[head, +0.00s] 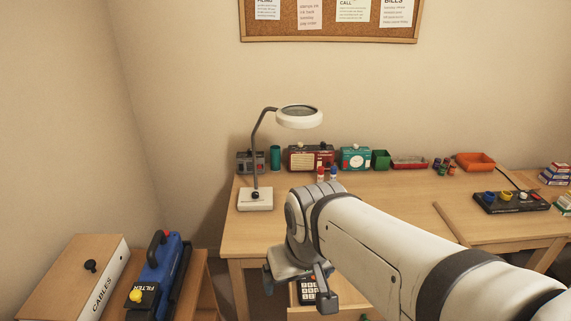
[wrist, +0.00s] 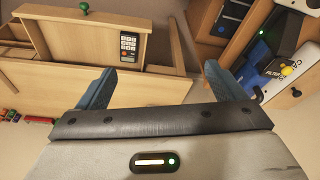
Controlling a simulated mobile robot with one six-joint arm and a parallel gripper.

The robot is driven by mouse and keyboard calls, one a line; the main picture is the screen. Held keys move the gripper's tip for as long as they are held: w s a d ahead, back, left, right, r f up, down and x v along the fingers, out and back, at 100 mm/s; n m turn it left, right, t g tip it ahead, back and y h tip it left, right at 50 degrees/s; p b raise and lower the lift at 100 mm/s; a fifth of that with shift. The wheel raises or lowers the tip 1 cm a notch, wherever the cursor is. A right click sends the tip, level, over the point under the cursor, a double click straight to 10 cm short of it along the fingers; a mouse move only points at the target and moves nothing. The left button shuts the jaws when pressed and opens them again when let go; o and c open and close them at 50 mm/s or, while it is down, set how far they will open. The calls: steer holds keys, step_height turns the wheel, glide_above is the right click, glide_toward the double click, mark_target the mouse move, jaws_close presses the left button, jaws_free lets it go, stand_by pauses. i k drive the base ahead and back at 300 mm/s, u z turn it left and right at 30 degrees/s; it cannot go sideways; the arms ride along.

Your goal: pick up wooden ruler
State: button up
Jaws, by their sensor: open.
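I cannot make out a wooden ruler in either view. My gripper (head: 297,287) is in front of the desk (head: 390,197), low near its left end. Its two blue fingers stand wide apart in the wrist view (wrist: 160,80), with nothing between them. The keypad also shows beside my gripper in the head view (head: 308,290). My arm hides part of the desk and the area below it.
A black switch box (head: 511,202) is at right.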

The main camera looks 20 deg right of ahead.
mark_target(453, 226)
steer(key=z, duration=2.5)
steer(key=i, duration=0.95)
steer(key=u, duration=0.2)
